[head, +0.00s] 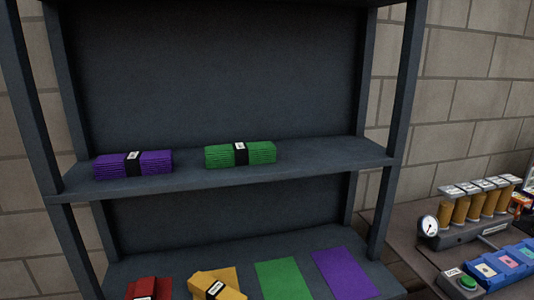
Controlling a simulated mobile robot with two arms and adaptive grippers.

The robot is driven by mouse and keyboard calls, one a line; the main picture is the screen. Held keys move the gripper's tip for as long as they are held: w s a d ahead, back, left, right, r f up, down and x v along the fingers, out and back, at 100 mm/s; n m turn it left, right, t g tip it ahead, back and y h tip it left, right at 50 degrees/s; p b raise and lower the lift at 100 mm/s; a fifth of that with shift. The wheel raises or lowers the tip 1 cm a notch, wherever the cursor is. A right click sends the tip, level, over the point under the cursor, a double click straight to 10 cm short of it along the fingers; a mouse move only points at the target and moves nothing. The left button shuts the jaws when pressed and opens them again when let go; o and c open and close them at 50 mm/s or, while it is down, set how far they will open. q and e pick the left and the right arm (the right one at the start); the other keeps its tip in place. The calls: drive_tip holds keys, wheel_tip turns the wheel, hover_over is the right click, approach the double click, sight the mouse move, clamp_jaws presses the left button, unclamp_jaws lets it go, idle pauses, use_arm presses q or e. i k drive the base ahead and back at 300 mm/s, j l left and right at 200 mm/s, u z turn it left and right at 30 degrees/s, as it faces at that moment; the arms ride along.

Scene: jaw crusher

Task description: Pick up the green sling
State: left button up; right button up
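The green sling (258,154) is a folded bundle with a black band and a white label around its middle. In the head view it lies on the middle shelf (310,160) of a dark grey rack, right of the purple sling. Neither of my grippers shows in this view. Nothing hides the front of the green sling.
A purple sling (108,167) lies left of the green one, with a gap between. The lower shelf holds a red sling (141,290), a yellow sling (231,292), a bare green patch (282,279) and a purple patch (342,273). A bench with a gauge (429,227) stands right.

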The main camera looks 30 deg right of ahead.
sight(236, 155)
drive_tip(key=z, duration=0.9)
drive_tip(key=k+l, duration=0.2)
